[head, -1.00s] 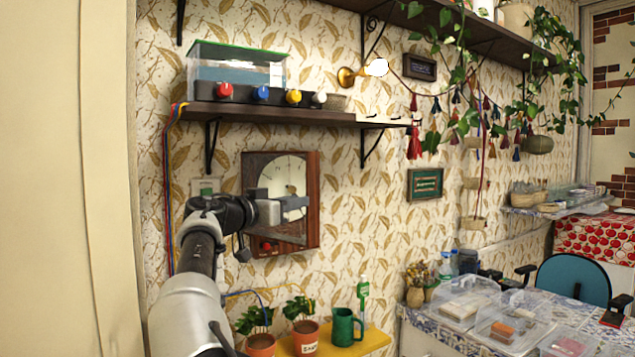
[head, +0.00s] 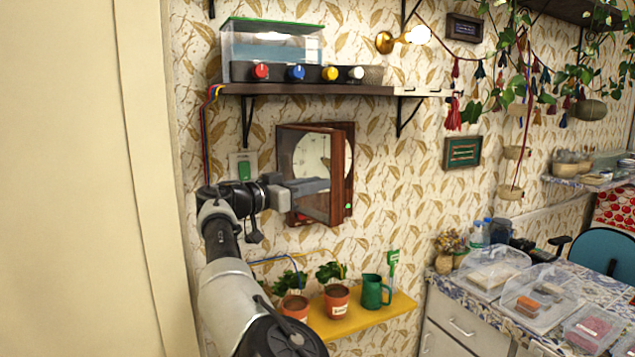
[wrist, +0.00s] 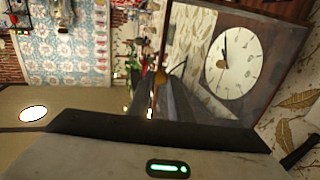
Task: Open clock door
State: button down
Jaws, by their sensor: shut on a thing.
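The clock (head: 348,165) hangs on the papered wall below the dark shelf, with a brown wooden case. In the wrist view the white clock face (wrist: 232,62) shows beside the gripper fingers (wrist: 165,95), which are at the door's edge by a small round knob (wrist: 160,77). The exact contact of the fingertips is partly hidden.
Above is a shelf (head: 300,89) with a tank and coloured knobs. Below is a yellow shelf (head: 360,318) with potted plants and a green mug (head: 374,291). A green switch (head: 244,168) is on the wall at the left. A table with clear boxes stands at the right.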

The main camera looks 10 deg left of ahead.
jog(key=shift+f, duration=0.15)
jog(key=c, duration=1.6)
grip_release()
jog(key=shift+c, duration=0.2)
jog(key=p, duration=0.9)
send_near(331, 142)
jog(key=x, duration=0.5)
jog(key=shift+a, duration=0.1)
